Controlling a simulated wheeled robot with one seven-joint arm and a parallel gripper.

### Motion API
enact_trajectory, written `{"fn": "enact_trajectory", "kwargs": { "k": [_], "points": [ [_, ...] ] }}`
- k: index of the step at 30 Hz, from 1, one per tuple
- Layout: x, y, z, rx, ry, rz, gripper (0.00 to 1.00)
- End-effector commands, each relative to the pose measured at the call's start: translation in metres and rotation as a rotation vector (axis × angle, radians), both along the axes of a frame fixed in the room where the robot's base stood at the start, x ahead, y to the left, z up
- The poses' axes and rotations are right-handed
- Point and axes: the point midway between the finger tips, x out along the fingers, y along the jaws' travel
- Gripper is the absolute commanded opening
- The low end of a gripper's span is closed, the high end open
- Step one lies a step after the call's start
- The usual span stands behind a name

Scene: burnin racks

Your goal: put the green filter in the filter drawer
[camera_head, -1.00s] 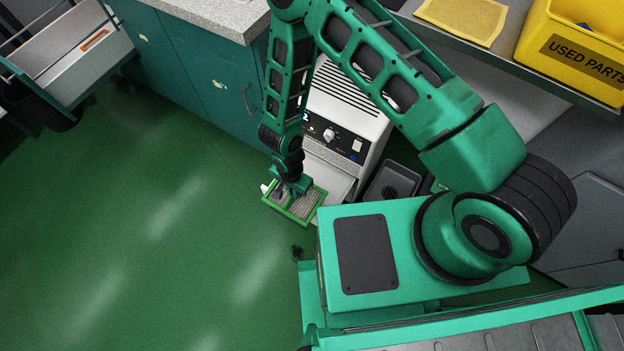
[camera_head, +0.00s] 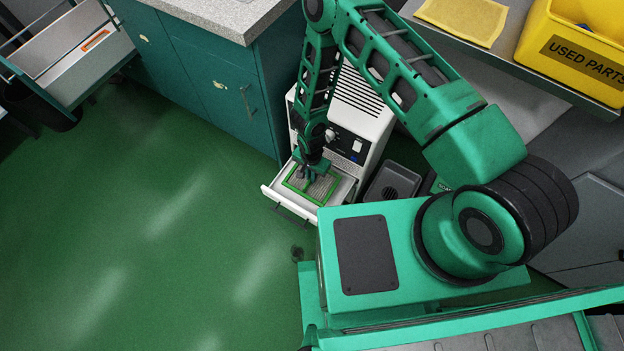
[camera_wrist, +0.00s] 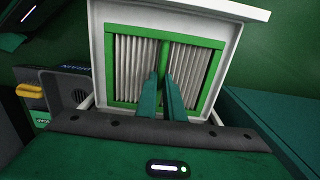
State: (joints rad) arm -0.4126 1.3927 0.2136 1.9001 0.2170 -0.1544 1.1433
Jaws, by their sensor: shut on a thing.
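The green filter (camera_head: 298,180) is a green square frame with pale pleats and a green middle bar. It also shows in the wrist view (camera_wrist: 202,68). My gripper (camera_head: 312,172) is shut on the middle bar, as the wrist view shows (camera_wrist: 167,82). The filter drawer (camera_head: 277,195) is white and pulled out from the bottom of a white machine. The filter lies within the drawer's outline, its rim (camera_wrist: 98,40) around it in the wrist view. I cannot tell whether the filter touches the drawer floor.
The white machine (camera_head: 362,118) with a dial stands behind the drawer. Teal cabinets (camera_head: 225,85) are to its left and a dark bin (camera_head: 392,184) to its right. A yellow used-parts bin (camera_head: 575,50) is at top right. Green floor is clear at left.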

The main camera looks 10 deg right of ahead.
Motion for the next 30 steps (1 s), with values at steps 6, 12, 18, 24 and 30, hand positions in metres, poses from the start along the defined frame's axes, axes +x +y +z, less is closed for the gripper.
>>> {"fn": "enact_trajectory", "kwargs": {
  "k": [6,12,18,24,30],
  "points": [
    [0.000,-0.001,-0.018,-0.001,0.000,0.000,0.00],
    [0.003,-0.003,-0.044,-0.001,-0.002,-0.002,0.00],
    [0.004,-0.003,-0.045,0.000,-0.001,-0.001,0.00],
    [0.004,-0.003,-0.046,0.000,-0.001,-0.001,0.17],
    [0.004,-0.003,-0.046,-0.001,-0.001,-0.001,0.27]
  ]
}}
